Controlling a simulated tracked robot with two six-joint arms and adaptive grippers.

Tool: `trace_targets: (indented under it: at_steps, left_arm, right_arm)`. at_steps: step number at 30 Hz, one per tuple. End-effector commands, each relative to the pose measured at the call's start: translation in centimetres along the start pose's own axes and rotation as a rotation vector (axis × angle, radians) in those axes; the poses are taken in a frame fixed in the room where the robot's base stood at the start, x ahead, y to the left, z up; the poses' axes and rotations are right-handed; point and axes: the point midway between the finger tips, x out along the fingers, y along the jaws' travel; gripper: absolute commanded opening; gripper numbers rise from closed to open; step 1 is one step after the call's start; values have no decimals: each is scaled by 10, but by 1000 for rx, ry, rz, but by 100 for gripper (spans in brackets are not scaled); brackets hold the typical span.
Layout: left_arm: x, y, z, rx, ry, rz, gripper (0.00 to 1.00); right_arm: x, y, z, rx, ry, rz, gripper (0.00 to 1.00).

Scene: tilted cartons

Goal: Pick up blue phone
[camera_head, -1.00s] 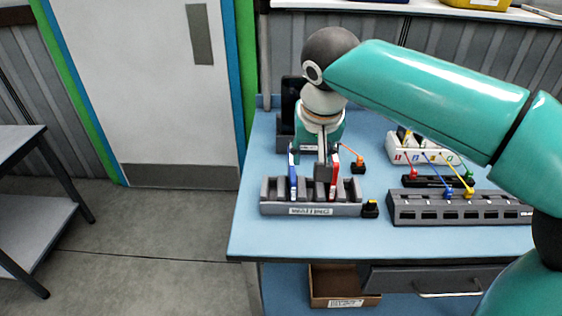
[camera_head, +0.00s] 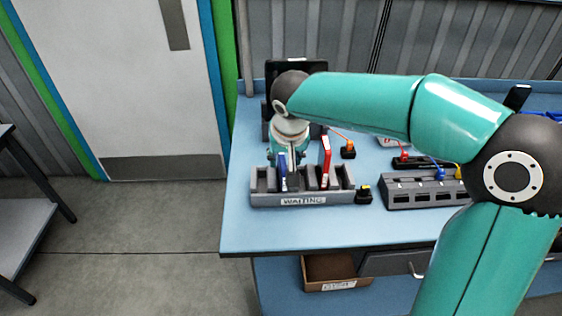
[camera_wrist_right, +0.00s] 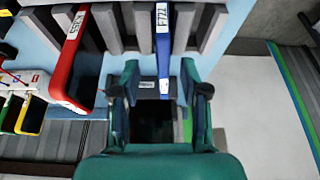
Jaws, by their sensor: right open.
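The blue phone (camera_head: 283,171) stands upright in a slot of the grey rack labelled WAITING (camera_head: 303,200). In the right wrist view the blue phone (camera_wrist_right: 163,42) shows edge-on, with a white label near its far end. My right gripper (camera_head: 287,158) is just behind and above the blue phone, partly hidden by its own wrist. In the wrist view the gripper (camera_wrist_right: 160,78) is open. The near end of the phone appears between its two fingers, with a gap on each side. My left gripper is not in view.
A red phone (camera_head: 325,160) stands in the same rack, right of the blue one; it also shows in the wrist view (camera_wrist_right: 70,62). A grey multi-slot unit (camera_head: 420,192) and cabled plugs sit to the right. A dark device stands behind. The blue tabletop (camera_head: 300,232) is clear in front.

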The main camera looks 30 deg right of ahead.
Motion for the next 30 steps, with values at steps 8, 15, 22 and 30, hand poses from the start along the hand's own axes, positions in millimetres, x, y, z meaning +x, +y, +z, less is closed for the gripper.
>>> trace_targets:
  at_steps: [8, 15, 22, 30]
  left_arm:
    - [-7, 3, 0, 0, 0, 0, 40]
    - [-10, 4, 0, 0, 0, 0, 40]
    - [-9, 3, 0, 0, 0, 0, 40]
    - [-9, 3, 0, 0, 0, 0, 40]
  right_arm:
    - [26, -3, 3, -1, -5, 3, 45]
    - [52, -4, 4, 0, -2, 1, 45]
    - [53, -4, 4, 0, -1, 0, 45]
    - [53, -4, 4, 1, -1, 0, 0]
